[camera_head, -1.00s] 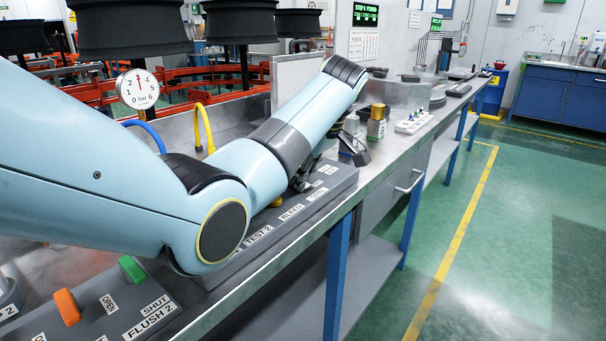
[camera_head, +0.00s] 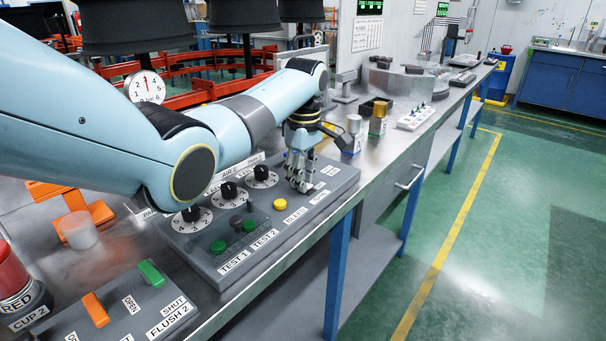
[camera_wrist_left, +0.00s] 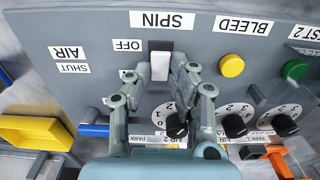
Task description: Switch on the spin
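The spin switch (camera_wrist_left: 160,65) shows in the left wrist view as a white lever in a dark slot, below the upside-down SPIN label (camera_wrist_left: 162,20). An OFF label (camera_wrist_left: 127,45) is beside the slot; a second small label is mostly hidden by a finger. My left gripper (camera_wrist_left: 160,77) is open, its fingertips on either side of the lever in this view; I cannot tell whether they touch it. In the head view my left gripper (camera_head: 299,180) points down over the far end of the grey control panel (camera_head: 215,262) and hides the switch. My right gripper is not in view.
A yellow button (camera_head: 280,204), green buttons and black dials (camera_head: 229,191) are on the same panel. Another panel (camera_head: 140,310) with orange and green switches is nearer. Small bottles (camera_head: 378,118) and a white power strip (camera_head: 416,117) stand beyond the gripper.

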